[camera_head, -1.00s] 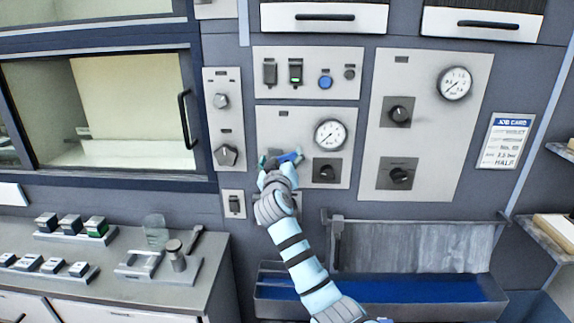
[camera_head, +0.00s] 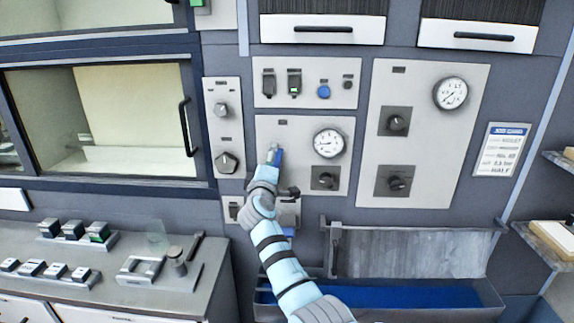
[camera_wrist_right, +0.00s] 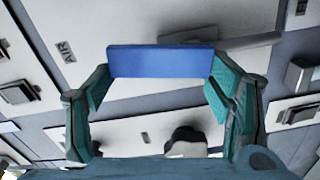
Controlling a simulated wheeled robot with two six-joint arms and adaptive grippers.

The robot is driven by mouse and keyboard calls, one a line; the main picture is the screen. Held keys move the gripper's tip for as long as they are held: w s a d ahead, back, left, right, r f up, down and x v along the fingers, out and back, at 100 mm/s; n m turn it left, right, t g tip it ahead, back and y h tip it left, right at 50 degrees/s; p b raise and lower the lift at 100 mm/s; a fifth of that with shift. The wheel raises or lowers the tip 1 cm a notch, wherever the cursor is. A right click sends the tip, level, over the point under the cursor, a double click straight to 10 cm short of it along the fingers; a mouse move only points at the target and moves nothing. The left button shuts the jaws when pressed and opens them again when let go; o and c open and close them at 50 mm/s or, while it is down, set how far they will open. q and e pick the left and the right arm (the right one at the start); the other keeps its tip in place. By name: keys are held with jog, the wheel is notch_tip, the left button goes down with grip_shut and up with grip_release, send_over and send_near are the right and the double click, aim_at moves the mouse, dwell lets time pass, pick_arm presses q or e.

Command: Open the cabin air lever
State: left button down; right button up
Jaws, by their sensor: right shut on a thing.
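The cabin air lever has a blue handle (camera_head: 278,155) on the light grey panel (camera_head: 263,127), left of a round gauge (camera_head: 328,143). The handle stands close to upright in the head view. My right gripper (camera_head: 271,165) is on it, and the arm hides the lower part of the lever. In the right wrist view the blue handle (camera_wrist_right: 160,61) spans between the two green finger pads of my right gripper (camera_wrist_right: 160,85), which is shut on it. An "AIR" label (camera_wrist_right: 67,51) shows on a plate nearby. My left gripper is not in view.
A dark knob (camera_head: 325,177) sits close right of my gripper. Above is a panel with switches and a blue button (camera_head: 323,91). Below is a trough (camera_head: 400,292) with a grey flap (camera_head: 410,250). A counter (camera_head: 205,265) with small blocks stands at left.

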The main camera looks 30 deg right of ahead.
jog(key=shift+w+a+f+n, duration=0.1)
jog(key=shift+a+n, duration=0.05)
jog(key=shift+n, duration=0.45)
jog(key=shift+w+a+n, duration=0.1)
jog(key=shift+a+n, duration=0.05)
jog(key=shift+n, duration=0.45)
jog(key=o, duration=1.7)
jog(key=v, duration=0.7)
jog(key=shift+s+a, duration=0.15)
jog(key=shift+s, duration=0.05)
jog(key=shift+f, duration=0.1)
